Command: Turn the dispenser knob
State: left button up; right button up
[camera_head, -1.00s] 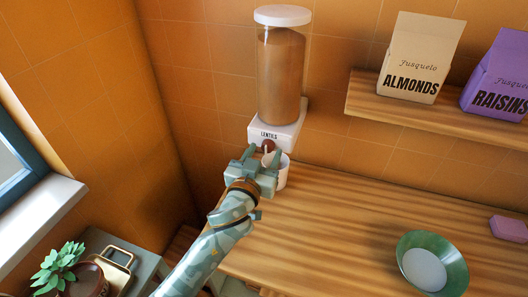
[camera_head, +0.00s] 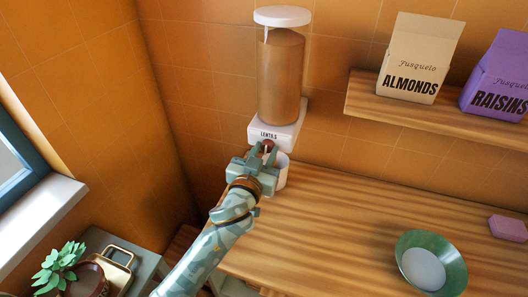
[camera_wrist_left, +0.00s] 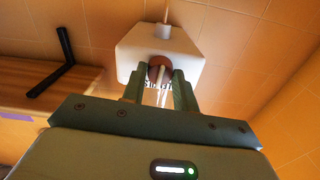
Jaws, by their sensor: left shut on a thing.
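The lentil dispenser (camera_head: 281,80) is a clear cylinder with a white lid, full of brown contents, above a white base labelled LENTILS (camera_head: 270,134). Its round red-brown knob (camera_head: 268,145) sits on the front of the base. The knob also shows in the left wrist view (camera_wrist_left: 160,66), with a pale bar across it. My left gripper (camera_head: 262,156) is shut on the knob, its two fingers (camera_wrist_left: 172,88) on either side. A white cup (camera_head: 282,170) stands under the dispenser, partly hidden by my gripper. My right gripper is not in view.
A shelf (camera_head: 365,104) carries almonds (camera_head: 415,60) and raisins (camera_head: 500,80) packages. A plant (camera_head: 58,265) stands lower left.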

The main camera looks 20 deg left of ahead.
pick_arm(q)
jog(key=m+p, duration=0.1)
jog(key=m, duration=0.2)
jog(key=shift+r, duration=0.15)
jog(key=m+p, duration=0.1)
jog(key=m, duration=0.3)
jog(key=shift+m, duration=0.4)
jog(key=m, duration=0.3)
jog(key=shift+m+p, duration=0.3)
jog(key=shift+p, duration=0.1)
jog(key=shift+m+p, duration=0.3)
jog(key=shift+m, duration=1.5)
jog(key=o, duration=1)
jog(key=shift+d, duration=0.1)
